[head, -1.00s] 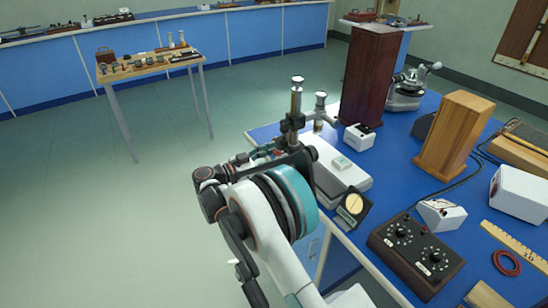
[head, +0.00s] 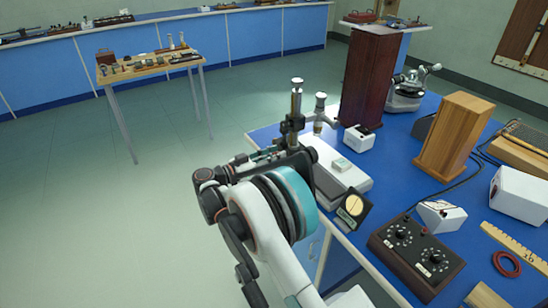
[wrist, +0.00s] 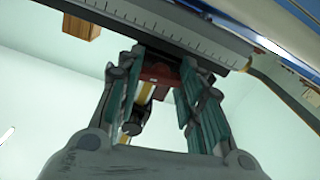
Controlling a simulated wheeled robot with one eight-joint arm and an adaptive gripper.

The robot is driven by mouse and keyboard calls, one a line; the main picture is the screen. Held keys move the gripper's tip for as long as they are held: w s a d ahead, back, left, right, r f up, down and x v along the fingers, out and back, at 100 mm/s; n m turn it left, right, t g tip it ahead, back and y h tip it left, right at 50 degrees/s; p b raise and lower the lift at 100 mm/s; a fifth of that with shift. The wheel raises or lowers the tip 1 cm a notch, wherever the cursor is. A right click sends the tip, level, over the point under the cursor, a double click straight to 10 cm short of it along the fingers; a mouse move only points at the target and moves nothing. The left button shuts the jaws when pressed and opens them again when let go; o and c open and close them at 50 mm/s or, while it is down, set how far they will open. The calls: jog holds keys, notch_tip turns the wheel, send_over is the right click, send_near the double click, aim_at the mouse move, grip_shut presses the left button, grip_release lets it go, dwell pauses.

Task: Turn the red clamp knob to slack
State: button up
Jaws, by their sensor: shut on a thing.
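The red clamp knob (wrist: 158,73) shows in the wrist view, just under a dark metal part that carries a graduated scale (wrist: 178,30). My gripper (wrist: 157,82) has its two green-padded fingers on either side of the knob and is shut on it. The fingers partly hide the knob's sides, and I cannot read its turned angle. The knob is hidden there by my wrist and arm.
The blue bench (head: 385,165) holds a pale flat box (head: 338,170), a small white box (head: 358,138), a wooden block (head: 455,135) and a dark dial box (head: 415,255). A small dial on a stand (head: 351,208) is close to my arm. Open floor lies left.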

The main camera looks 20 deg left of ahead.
jog(key=shift+n, duration=7.9)
jog(key=shift+f+n, duration=0.1)
jog(key=shift+n, duration=0.2)
jog(key=o, duration=1.1)
jog(key=shift+a, duration=0.1)
jog(key=v, duration=1.2)
